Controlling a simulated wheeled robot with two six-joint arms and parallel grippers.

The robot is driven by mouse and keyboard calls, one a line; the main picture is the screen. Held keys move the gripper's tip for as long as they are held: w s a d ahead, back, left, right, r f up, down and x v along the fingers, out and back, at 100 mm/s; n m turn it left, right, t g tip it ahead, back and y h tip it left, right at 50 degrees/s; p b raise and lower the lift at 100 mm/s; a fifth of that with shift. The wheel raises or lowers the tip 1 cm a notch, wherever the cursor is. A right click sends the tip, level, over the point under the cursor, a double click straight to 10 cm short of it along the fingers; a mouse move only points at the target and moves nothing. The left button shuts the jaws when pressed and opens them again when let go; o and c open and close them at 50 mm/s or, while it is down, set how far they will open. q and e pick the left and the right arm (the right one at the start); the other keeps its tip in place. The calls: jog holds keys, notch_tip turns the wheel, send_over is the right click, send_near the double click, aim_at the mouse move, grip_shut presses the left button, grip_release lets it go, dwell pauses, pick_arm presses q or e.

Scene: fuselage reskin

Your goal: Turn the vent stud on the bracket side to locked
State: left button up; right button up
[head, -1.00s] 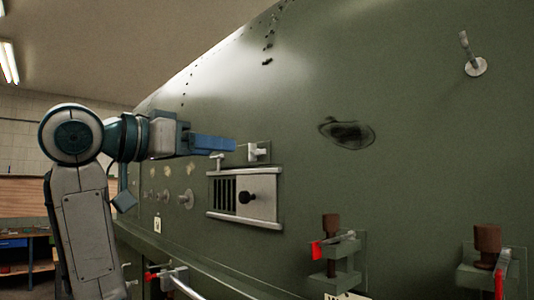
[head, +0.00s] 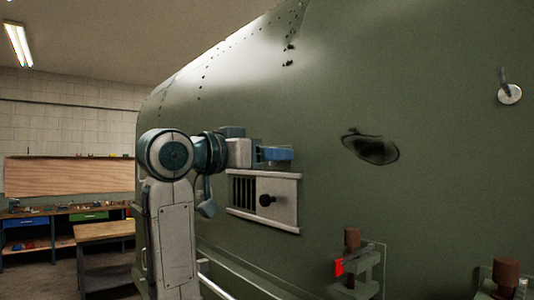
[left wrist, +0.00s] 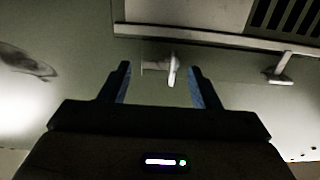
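In the left wrist view, the vent's rail (left wrist: 215,38) runs along the top. A pale stud (left wrist: 171,70) with a crosswise handle stands between the left gripper's two open fingers (left wrist: 160,70), with gaps on both sides. A second stud (left wrist: 280,68) is to the right, outside the fingers. My right gripper is not in view.
A dark scorched patch (head: 370,147) marks the skin right of the vent. Clamp-like brackets with brown knobs (head: 352,240) stick out at lower right. A workbench (head: 60,218) and a small table (head: 104,232) stand at the back left.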

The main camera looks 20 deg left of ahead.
pick_arm(q)
jog(key=shift+d, duration=0.1)
jog(key=c, duration=0.3)
jog(key=shift+w, duration=0.1)
jog(key=c, duration=0.4)
jog(key=shift+c, duration=0.8)
jog(key=shift+f+m+b, duration=0.2)
jog(key=shift+m+b, duration=0.1)
jog(key=shift+b, duration=0.05)
jog(key=m+b, duration=0.2)
jog(key=m, duration=0.1)
jog(key=m+b, duration=0.1)
jog(key=m, duration=0.1)
jog(key=shift+f, duration=0.25)
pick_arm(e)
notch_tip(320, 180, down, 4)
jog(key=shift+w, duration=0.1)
